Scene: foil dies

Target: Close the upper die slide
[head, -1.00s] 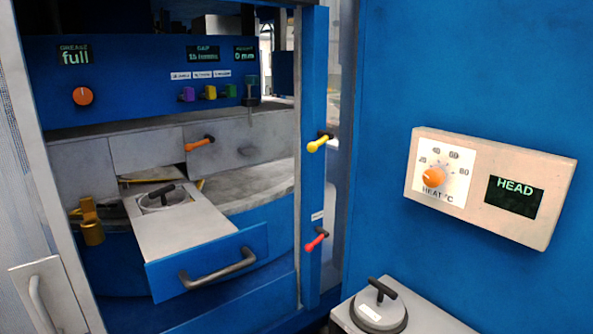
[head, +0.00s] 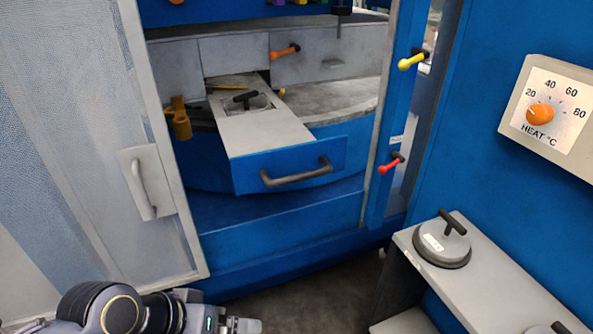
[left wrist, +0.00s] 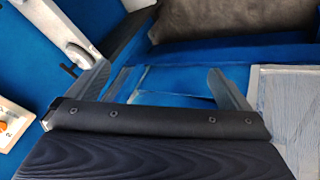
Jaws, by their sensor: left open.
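The upper die slide (head: 283,132) is a grey tray with a blue front panel, pulled out of the machine. A dark bar handle (head: 297,172) runs across its front. My left gripper (head: 240,325) is at the bottom edge of the head view, below and apart from the slide, partly cut off. In the left wrist view its two fingers (left wrist: 178,60) are spread with nothing between them. My right gripper is not in view.
A grey shelf unit (head: 500,290) with another round die (head: 442,246) stands at the right. A mesh door (head: 85,130) with a grey handle is at the left. A blue post with yellow and red levers (head: 392,163) stands right of the slide. Floor in front is clear.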

